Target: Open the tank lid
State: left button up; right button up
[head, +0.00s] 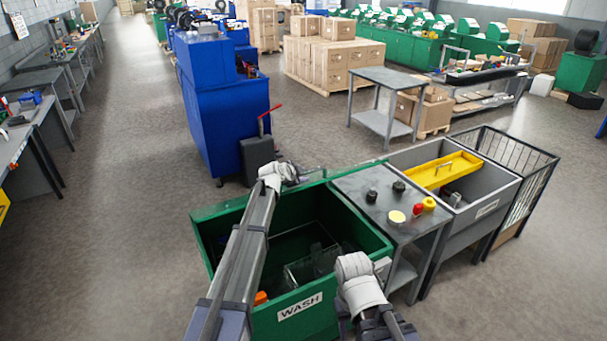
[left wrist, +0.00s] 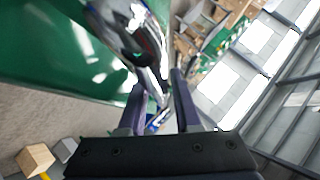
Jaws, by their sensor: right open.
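The green tank (head: 345,285) with a WASH label stands in front of me. Its inside is exposed, with a clear-walled basket low in it. The green lid (head: 225,211) appears raised along the tank's far side; its glossy face shows large in the left wrist view (left wrist: 50,50). My left gripper (head: 284,175) is at the lid's far top edge. In the left wrist view its two fingers (left wrist: 160,95) close around a shiny chrome handle (left wrist: 150,60). My right gripper (head: 362,268) is open and empty at the tank's near right corner; its fingertips are hard to make out.
A grey side table (head: 345,185) holds dark knobs, a red and a yellow item. Right of it are a grey bin (head: 400,160) with a yellow tray (head: 445,170) and a wire cage (head: 535,175). A blue machine (head: 220,120) stands behind the tank. Floor at left is clear.

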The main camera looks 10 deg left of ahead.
pick_arm(q)
jog(key=p+v, duration=0.3)
jog(key=v, duration=0.3)
jog(key=shift+s+r, duration=0.15)
jog(key=shift+s, duration=0.1)
jog(key=shift+a, duration=0.1)
